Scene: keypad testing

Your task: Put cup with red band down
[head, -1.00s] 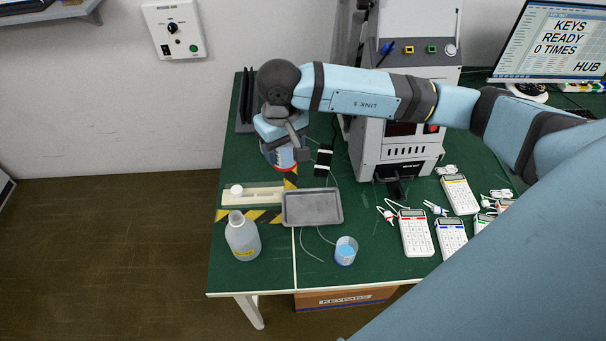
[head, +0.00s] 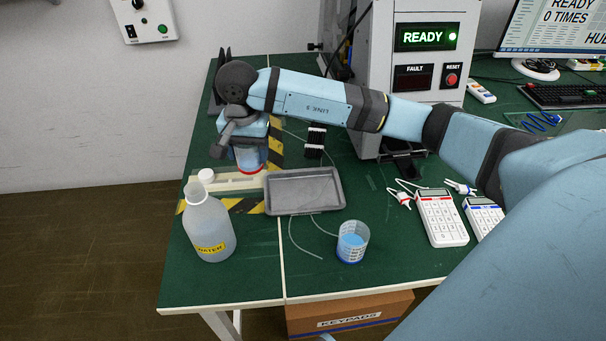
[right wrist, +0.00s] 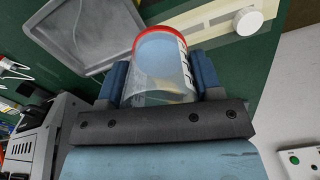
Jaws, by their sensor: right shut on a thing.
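The cup with the red band (head: 249,158) is clear, and the band is at its lower end in the head view. It is roughly upright behind the white strip-shaped holder. My right gripper (head: 244,148) is shut on its sides. In the right wrist view the cup (right wrist: 160,75) sits between the two blue fingers (right wrist: 160,88), with the red band at the far end. I cannot tell whether its base touches the table. My left gripper is not in view.
A grey tray (head: 305,190) lies just right of the cup. A white holder (head: 238,183) and a water bottle (head: 208,225) stand in front and left. A blue-banded cup (head: 351,243) stands nearer the front edge. A black-and-yellow striped area (head: 277,155) lies beside the cup.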

